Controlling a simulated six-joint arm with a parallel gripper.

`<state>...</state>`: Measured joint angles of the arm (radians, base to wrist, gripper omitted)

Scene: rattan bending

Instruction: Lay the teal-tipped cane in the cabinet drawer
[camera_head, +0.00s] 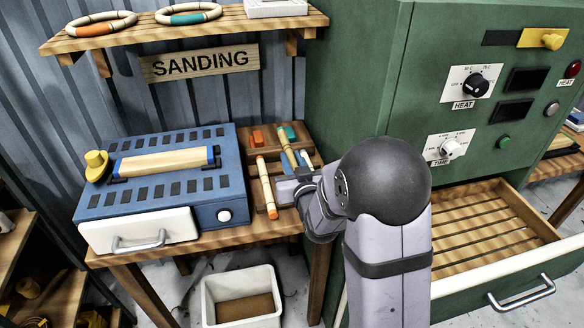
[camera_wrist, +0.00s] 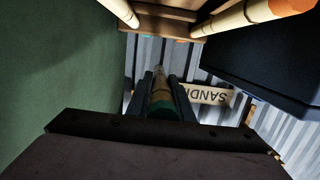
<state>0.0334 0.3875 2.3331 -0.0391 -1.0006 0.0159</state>
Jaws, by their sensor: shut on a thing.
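My gripper (camera_wrist: 160,92) is shut on a pale cane with a teal tip (camera_wrist: 160,107). In the wrist view the cane runs away from the camera between the dark fingers, teal end nearest. In the head view my gripper (camera_head: 288,188) is at the right part of the sanding bench, beside the wooden cane rack (camera_head: 310,152); my wrist partly hides this spot. The green cabinet's drawer (camera_head: 480,240) is pulled open at the right, with a bare slatted floor. My arm stands between the rack and the drawer.
An orange-tipped cane (camera_head: 266,185) lies in the rack left of my gripper. A blue sanding machine (camera_head: 165,185) fills the bench's left. The tall green cabinet (camera_head: 365,75) stands close on the right. A white bin (camera_head: 240,295) is below; a shelf with rings (camera_head: 190,28) is above.

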